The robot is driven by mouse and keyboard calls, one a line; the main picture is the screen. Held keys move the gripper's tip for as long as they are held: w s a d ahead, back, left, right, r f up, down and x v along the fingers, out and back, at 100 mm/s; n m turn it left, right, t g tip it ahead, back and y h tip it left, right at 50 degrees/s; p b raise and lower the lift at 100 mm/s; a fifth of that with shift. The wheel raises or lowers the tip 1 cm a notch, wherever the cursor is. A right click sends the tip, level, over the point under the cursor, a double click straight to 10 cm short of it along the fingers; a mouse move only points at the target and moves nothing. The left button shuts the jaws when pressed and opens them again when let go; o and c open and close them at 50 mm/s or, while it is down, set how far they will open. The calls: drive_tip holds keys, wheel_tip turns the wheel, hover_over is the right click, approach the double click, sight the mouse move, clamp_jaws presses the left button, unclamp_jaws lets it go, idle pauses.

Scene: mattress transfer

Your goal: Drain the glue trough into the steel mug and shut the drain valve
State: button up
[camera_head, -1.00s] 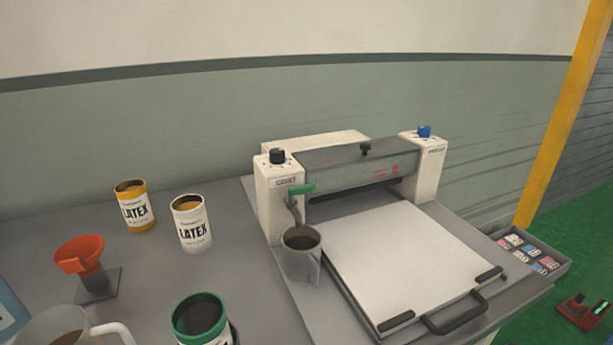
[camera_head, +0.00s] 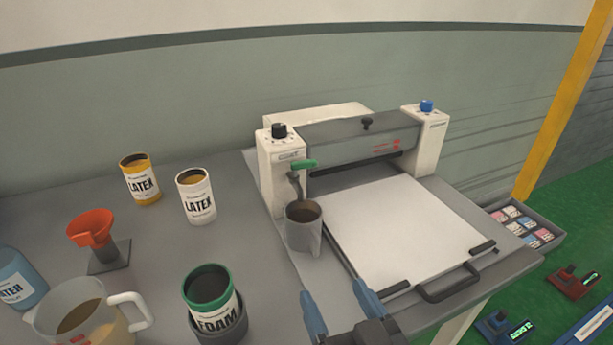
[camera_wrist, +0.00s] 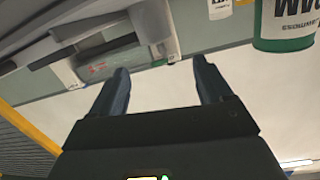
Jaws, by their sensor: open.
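The glue machine (camera_head: 346,135) stands on the table with a grey trough across its top. The drain valve's green handle (camera_head: 304,165) juts out at its left post, above a spout. The steel mug (camera_head: 303,230) stands upright under the spout, with something brown inside. Whether glue is flowing is too small to tell. My gripper (camera_head: 341,303) is open and empty, with blue fingers, in front of the mug and apart from it. In the wrist view my gripper (camera_wrist: 160,88) is also open, with the machine (camera_wrist: 105,60) upside down beyond it.
A white sheet (camera_head: 395,230) covers the machine's bed, with a black handle (camera_head: 448,283) in front. A green-rimmed foam can (camera_head: 212,300), a jug (camera_head: 85,315), an orange funnel (camera_head: 92,228) and latex cans (camera_head: 197,197) stand left. A tray (camera_head: 525,222) lies right.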

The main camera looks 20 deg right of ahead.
drive_tip(key=t+h, duration=0.1)
approach(304, 164)
drive_tip(key=shift+n, duration=0.4)
drive_tip(key=shift+w+d+p, duration=0.25)
drive_tip(key=shift+w+p, duration=0.05)
drive_tip(key=shift+w, duration=1.75)
drive_tip(key=shift+w+d+p, duration=0.2)
drive_tip(key=shift+w+p, duration=0.05)
drive_tip(key=shift+w, duration=1.8)
drive_tip(key=shift+c, duration=0.2)
drive_tip(key=c, duration=1)
drive_tip(key=n+y+p, duration=0.1)
drive_tip(key=p, duration=0.1)
drive_tip(key=shift+w+y+p, duration=0.1)
drive_tip(key=shift+y+p, duration=0.2)
drive_tip(key=shift+y, duration=0.1)
drive_tip(key=shift+n+y+p, duration=0.3)
drive_tip(key=shift+y+p, duration=0.1)
drive_tip(key=shift+p, duration=0.15)
drive_tip(key=shift+f, duration=0.1)
drive_tip(key=o, duration=1)
drive_tip(key=shift+d, duration=0.15)
